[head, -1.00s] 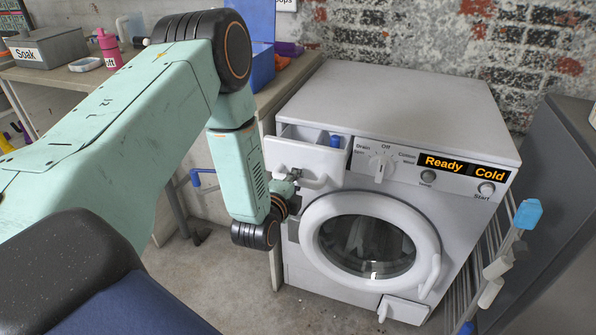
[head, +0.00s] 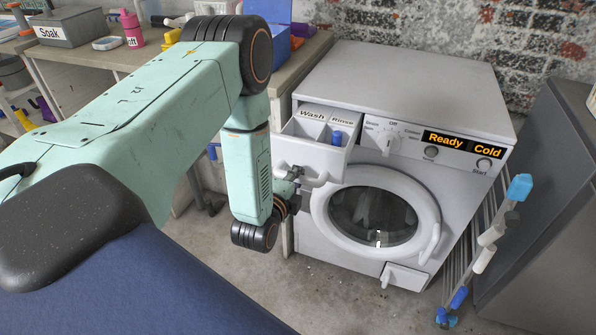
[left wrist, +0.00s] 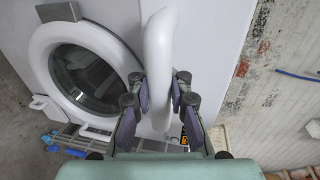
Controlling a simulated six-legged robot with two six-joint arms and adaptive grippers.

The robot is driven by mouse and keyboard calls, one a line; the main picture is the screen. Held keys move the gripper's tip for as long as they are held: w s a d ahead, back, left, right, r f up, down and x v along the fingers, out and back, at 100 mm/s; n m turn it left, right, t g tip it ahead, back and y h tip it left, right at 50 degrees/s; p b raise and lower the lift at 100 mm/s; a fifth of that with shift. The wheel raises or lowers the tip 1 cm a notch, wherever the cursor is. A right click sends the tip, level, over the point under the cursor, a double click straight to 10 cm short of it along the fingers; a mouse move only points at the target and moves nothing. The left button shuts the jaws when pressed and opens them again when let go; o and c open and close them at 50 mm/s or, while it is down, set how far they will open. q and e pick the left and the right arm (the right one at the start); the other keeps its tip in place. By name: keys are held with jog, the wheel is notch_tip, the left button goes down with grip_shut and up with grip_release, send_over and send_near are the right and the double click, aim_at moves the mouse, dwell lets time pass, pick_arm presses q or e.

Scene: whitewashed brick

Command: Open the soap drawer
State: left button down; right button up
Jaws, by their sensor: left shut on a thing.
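The soap drawer (head: 308,158) stands pulled out from the top left of the white washing machine (head: 405,85). Its compartments, labelled Wash and Rinse, show from above, and a blue piece (head: 337,138) sits in the Rinse side. My left gripper (head: 294,176) is at the drawer's front, shut on the drawer handle (head: 320,181). In the left wrist view the handle (left wrist: 158,60) is a thick white bar, and the fingers of my left gripper (left wrist: 160,98) close on it from both sides. My right gripper is not in view.
The round washer door (head: 375,215) is below the drawer, shut. A drying rack (head: 480,250) stands at the right beside a grey cabinet (head: 550,190). A bench (head: 110,75) with a Soak box (head: 70,27) is at the left.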

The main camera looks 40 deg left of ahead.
pick_arm(q)
jog(key=shift+s+r, duration=0.2)
jog(key=shift+r, duration=0.1)
jog(key=c, duration=1.7)
grip_release()
jog(key=shift+o, duration=0.9)
jog(key=shift+s+d+f, duration=0.1)
jog(key=shift+s, duration=0.1)
jog(key=v, duration=1.2)
